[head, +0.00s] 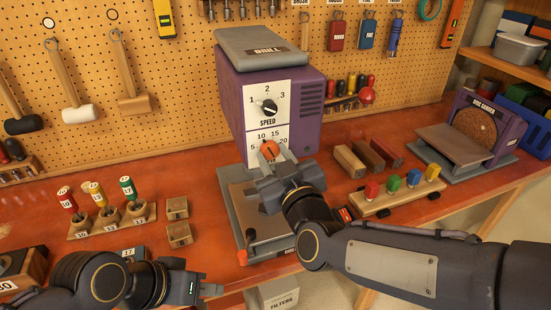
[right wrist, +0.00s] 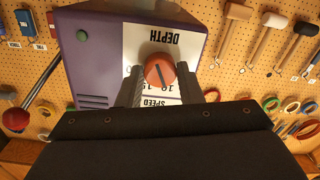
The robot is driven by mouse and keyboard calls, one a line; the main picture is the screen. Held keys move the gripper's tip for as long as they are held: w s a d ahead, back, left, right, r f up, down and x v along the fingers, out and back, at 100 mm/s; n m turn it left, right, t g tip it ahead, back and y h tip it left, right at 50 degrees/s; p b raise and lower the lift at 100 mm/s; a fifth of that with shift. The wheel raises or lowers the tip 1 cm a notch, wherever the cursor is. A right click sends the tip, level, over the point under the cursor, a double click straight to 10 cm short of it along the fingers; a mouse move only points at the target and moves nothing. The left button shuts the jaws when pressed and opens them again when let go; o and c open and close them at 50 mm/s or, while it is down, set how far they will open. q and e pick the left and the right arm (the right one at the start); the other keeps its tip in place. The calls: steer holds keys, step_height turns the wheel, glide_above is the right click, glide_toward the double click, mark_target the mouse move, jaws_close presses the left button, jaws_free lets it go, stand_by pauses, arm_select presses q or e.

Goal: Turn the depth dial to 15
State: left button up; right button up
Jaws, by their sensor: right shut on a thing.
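The depth dial (head: 269,150) is a round orange-red knob on the white face of the purple drill press (head: 228,100). Numbers 5, 10, 15 and 20 arc over it. My right gripper (head: 272,160) reaches it from the front. In the right wrist view, upside down, the two fingers (right wrist: 168,88) are shut on either side of the dial (right wrist: 159,71). A dark line on the dial slants toward the 10 side; the fingers hide part of the scale. My left gripper (head: 208,293) is low at the front, away from the dial; its opening is unclear.
The black speed knob (head: 269,107) sits just above the depth dial. A disc sander (head: 478,135) stands at the right. A rack of colored pegs (head: 400,195), wood blocks (head: 365,158) and a bit stand (head: 105,222) lie around the press. Some red bench top is bare.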

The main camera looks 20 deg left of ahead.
steer(key=shift+f+m+b, duration=0.15)
steer(key=shift+m+b, duration=0.65)
steer(key=shift+b, duration=0.25)
steer(key=m+b, duration=0.2)
steer(key=shift+m, duration=0.3)
steer(key=m+b, duration=0.2)
steer(key=m, duration=0.1)
steer(key=shift+s+a+m+b, duration=0.1)
steer(key=shift+m+b, duration=0.7)
steer(key=shift+m, duration=0.4)
steer(key=o, duration=1)
